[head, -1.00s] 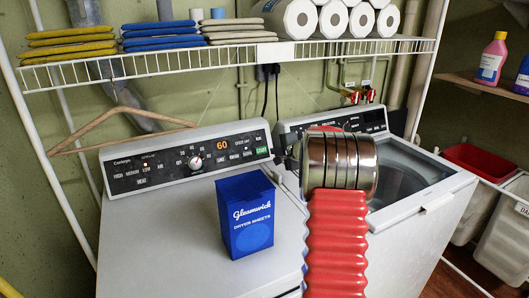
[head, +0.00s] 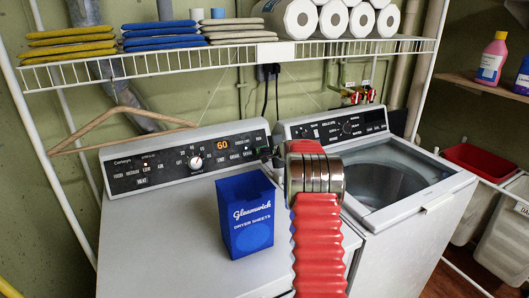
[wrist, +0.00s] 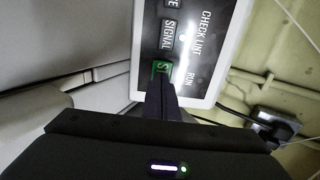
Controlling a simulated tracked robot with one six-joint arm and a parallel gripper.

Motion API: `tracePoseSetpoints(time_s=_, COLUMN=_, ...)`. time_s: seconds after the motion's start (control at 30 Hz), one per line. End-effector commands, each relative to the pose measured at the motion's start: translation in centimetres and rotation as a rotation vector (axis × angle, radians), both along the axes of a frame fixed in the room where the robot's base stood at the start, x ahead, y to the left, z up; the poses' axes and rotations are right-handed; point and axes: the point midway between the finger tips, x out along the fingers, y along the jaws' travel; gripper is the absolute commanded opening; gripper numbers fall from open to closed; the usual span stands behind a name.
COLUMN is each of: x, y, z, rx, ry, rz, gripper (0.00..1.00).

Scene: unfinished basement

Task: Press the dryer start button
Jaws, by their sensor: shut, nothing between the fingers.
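The dryer (head: 160,240) is the white machine on the left, with a black control panel (head: 130,180) and an orange display (head: 222,145) reading 60. In the wrist view, the green start button (wrist: 160,70) shows at the panel's edge, partly covered by my fingertips; only "ST" is readable. In the head view, the button is hidden behind my gripper (head: 266,154), which is at the panel's right end. My gripper also shows in the wrist view (wrist: 160,88), shut and empty, its tips over the lower part of the button. I cannot tell whether they touch it.
A blue dryer sheets box (head: 246,215) stands on the dryer top, left of my arm. A washer (head: 420,205) stands to the right. A wire shelf (head: 200,57) with cloths and rolls hangs above.

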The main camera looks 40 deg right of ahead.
Motion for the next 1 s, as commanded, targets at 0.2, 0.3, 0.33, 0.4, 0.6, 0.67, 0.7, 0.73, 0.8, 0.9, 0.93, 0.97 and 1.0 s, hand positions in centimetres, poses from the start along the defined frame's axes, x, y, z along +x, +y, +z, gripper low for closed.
tracePoseSetpoints(time_s=0.2, x=0.6, y=-0.1, z=-0.3, rx=0.0, ry=0.0, rz=0.0, gripper=0.0)
tracePoseSetpoints(time_s=0.3, x=0.5, y=-0.1, z=-0.3, rx=0.0, ry=0.0, rz=0.0, gripper=0.0)
tracePoseSetpoints(time_s=0.33, x=0.5, y=-0.1, z=-0.3, rx=0.0, ry=0.0, rz=0.0, gripper=0.0)
tracePoseSetpoints(time_s=0.4, x=0.5, y=-0.1, z=-0.3, rx=0.0, ry=0.0, rz=0.0, gripper=0.0)
tracePoseSetpoints(time_s=0.6, x=0.9, y=-0.2, z=-0.6, rx=0.0, ry=-0.001, rz=0.001, gripper=0.0)
tracePoseSetpoints(time_s=0.67, x=1.1, y=-0.3, z=-0.9, rx=0.0, ry=-0.001, rz=0.001, gripper=0.0)
tracePoseSetpoints(time_s=0.7, x=1.2, y=-0.3, z=-1.0, rx=0.0, ry=-0.001, rz=0.001, gripper=0.0)
tracePoseSetpoints(time_s=0.73, x=1.3, y=-0.3, z=-1.1, rx=0.0, ry=0.0, rz=0.001, gripper=0.0)
tracePoseSetpoints(time_s=0.8, x=1.5, y=-0.2, z=-1.2, rx=0.0, ry=0.0, rz=0.002, gripper=0.0)
tracePoseSetpoints(time_s=0.9, x=1.5, y=-0.1, z=-1.3, rx=0.001, ry=0.001, rz=0.003, gripper=0.0)
tracePoseSetpoints(time_s=0.93, x=1.5, y=-0.1, z=-1.4, rx=0.002, ry=0.002, rz=0.003, gripper=0.0)
tracePoseSetpoints(time_s=0.97, x=1.6, y=0.0, z=-1.4, rx=0.001, ry=0.002, rz=0.004, gripper=0.0)
tracePoseSetpoints(time_s=1.0, x=1.6, y=0.1, z=-1.5, rx=0.002, ry=0.003, rz=0.005, gripper=0.0)
